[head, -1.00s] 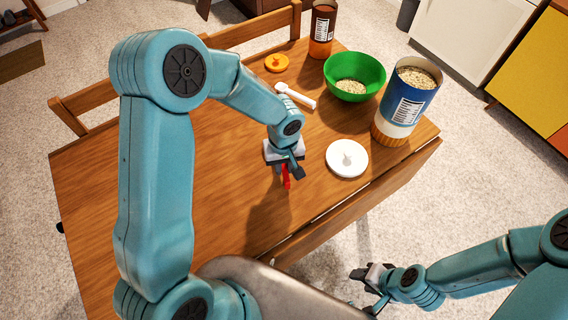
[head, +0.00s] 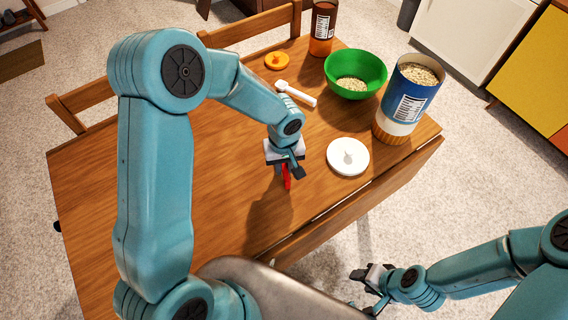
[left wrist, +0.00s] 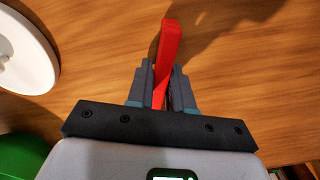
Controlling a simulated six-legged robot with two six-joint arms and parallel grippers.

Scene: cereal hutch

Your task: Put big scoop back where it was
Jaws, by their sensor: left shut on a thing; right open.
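My left gripper (head: 286,170) is shut on a red thing (head: 288,184) above the near part of the wooden table. In the left wrist view the red thing (left wrist: 170,45) is a narrow bar sticking out between the fingers; no bowl of a scoop shows, so I cannot tell whether it is the big scoop. A white scoop (head: 296,94) lies on the table beyond my left gripper. My right gripper (head: 366,284) is open and empty, low at the right, off the table.
A blue oat canister (head: 408,100), open and full, stands at the table's right edge. A green bowl (head: 354,80) holding oats is beside it. A white lid (head: 347,157), an orange lid (head: 277,61) and a brown jar (head: 323,30) are also on the table. The table's left side is bare.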

